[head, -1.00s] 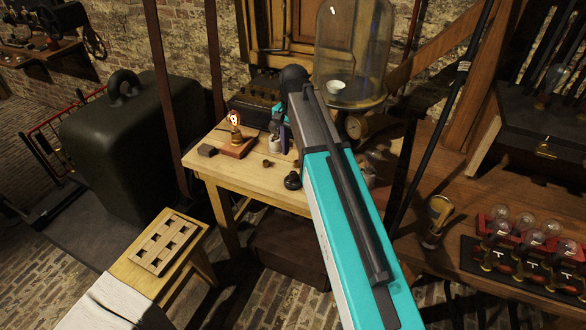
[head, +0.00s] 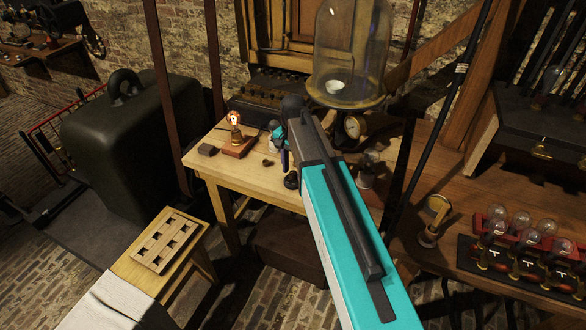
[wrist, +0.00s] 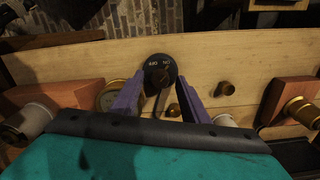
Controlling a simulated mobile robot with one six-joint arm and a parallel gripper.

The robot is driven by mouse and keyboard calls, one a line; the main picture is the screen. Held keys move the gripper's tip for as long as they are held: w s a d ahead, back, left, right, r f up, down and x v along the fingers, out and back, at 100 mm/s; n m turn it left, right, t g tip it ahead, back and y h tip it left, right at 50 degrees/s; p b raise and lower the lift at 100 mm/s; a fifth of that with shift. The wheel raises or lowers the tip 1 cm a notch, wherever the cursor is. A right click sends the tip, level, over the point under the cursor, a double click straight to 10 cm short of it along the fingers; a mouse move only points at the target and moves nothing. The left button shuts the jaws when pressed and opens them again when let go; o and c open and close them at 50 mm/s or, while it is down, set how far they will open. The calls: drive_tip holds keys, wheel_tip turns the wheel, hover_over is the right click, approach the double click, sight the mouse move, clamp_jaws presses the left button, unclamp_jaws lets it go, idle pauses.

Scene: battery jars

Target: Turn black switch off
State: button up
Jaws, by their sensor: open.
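The black switch (head: 291,181) is a small round knob near the front edge of the wooden table. In the wrist view the black switch (wrist: 161,67) is a round disc with pale lettering, too small to read surely. My gripper (wrist: 160,80) is open, its two purple fingers on either side of the switch's near part. I cannot tell whether they touch it. In the head view my gripper (head: 285,160) is just above and beside the switch, partly hidden by my arm. A lamp (head: 234,119) on a wooden block glows at the table's left.
A glass dome (head: 350,45) stands behind. Glass bulbs (head: 520,222) sit on the right bench. The table's front edge is close to the switch.

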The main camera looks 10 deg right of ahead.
clamp_jaws()
drive_tip(key=shift+n, duration=0.3)
drive_tip(key=n, duration=1.2)
drive_tip(key=shift+n+p, duration=0.3)
drive_tip(key=shift+n, duration=0.1)
drive_tip(key=shift+a+n, duration=0.1)
drive_tip(key=shift+n, duration=2.2)
